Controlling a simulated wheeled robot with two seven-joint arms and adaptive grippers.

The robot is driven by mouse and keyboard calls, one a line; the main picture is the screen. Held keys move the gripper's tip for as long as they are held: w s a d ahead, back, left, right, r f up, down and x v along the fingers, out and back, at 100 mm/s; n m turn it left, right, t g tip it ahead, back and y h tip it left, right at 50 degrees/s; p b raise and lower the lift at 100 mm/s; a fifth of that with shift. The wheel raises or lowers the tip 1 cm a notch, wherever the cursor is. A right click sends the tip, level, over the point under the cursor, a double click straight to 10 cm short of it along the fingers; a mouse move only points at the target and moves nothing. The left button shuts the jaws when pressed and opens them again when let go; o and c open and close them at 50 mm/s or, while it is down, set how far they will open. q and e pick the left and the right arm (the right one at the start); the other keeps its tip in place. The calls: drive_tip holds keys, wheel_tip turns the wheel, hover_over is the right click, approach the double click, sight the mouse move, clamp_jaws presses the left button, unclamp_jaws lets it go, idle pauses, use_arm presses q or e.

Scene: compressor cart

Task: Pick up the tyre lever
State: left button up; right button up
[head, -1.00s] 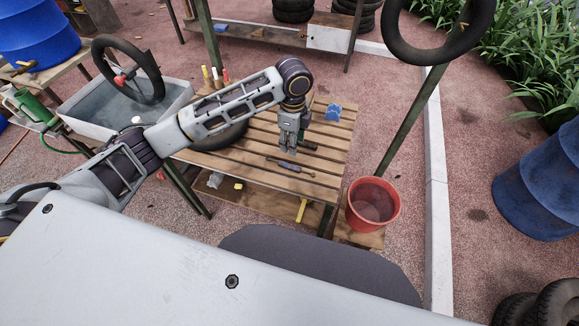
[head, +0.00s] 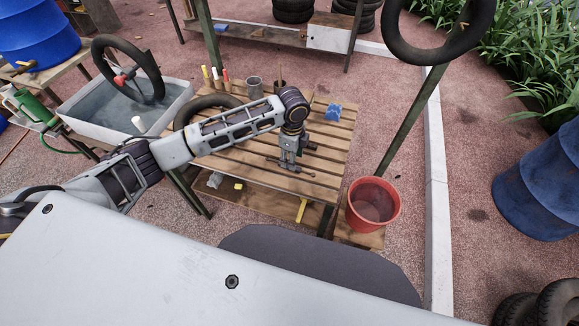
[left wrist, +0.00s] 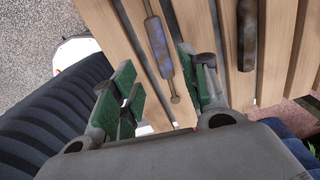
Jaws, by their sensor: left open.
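A slim tool with a worn blue-grey handle (left wrist: 158,48) and a thin metal shaft, which looks like the tyre lever, lies across the slatted table (head: 335,160). In the left wrist view it lies between the two green-padded fingers of my left gripper (left wrist: 155,75), which are open and do not visibly touch it. In the head view my left gripper (head: 288,163) points down just over the tool and hides much of it. My right gripper is not in view.
A dark rounded handle (left wrist: 247,35) lies beside the tool. A blue item (head: 333,112), a metal cup (head: 254,88) and a tyre (head: 205,104) are on the table. A red bucket (head: 373,204) stands at its right front corner, near a post.

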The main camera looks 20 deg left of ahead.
use_arm(q)
drive_tip(key=shift+f, duration=0.15)
drive_tip(key=f, duration=0.2)
drive_tip(key=a+f, duration=0.1)
drive_tip(key=f, duration=0.1)
drive_tip(key=shift+w, duration=0.25)
drive_tip(key=shift+f, duration=0.5)
drive_tip(key=shift+c, duration=0.3)
clamp_jaws()
